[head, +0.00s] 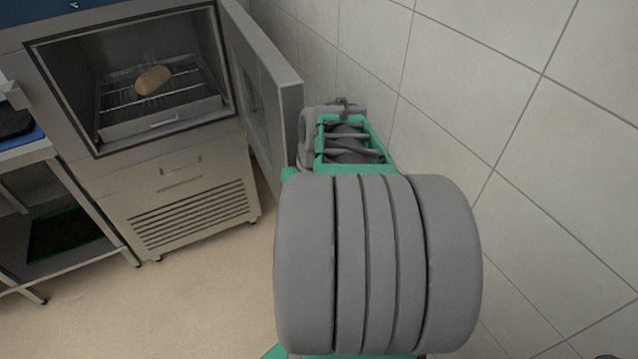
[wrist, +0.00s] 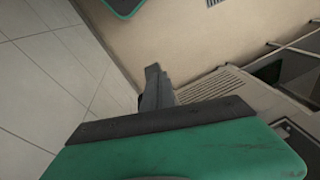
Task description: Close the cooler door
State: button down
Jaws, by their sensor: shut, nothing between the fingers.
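The cooler (head: 180,185) stands at the left of the head view. Its door (head: 268,90) is hinged on the cooler's right side and stands wide open, its free edge toward me. My arm is just right of that edge, on the side toward the wall; I cannot tell whether they touch. My gripper is hidden behind the arm in the head view. In the wrist view my gripper (wrist: 155,78) shows its fingers together, empty, pointing toward the floor, with the cooler's vented front (wrist: 224,78) to the right.
A wire rack (head: 150,95) with a loaf-like item (head: 153,80) is inside the cooler. A tiled wall (head: 500,110) runs close along the right. A metal table (head: 60,165) stands left of the cooler. The floor (head: 190,290) in front is clear.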

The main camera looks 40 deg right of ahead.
jog(key=s+d+r+n+t+y+p, duration=0.1)
jog(key=s+d+r+t+y, duration=0.15)
jog(key=d, duration=0.45)
jog(key=s+d+r+n+t+y, duration=0.1)
jog(key=d+r+n+t, duration=0.1)
jog(key=d+r, duration=0.35)
jog(key=x, duration=1.2)
jog(key=shift+w+a, duration=0.25)
jog(key=shift+a, duration=0.2)
jog(key=shift+h, duration=0.25)
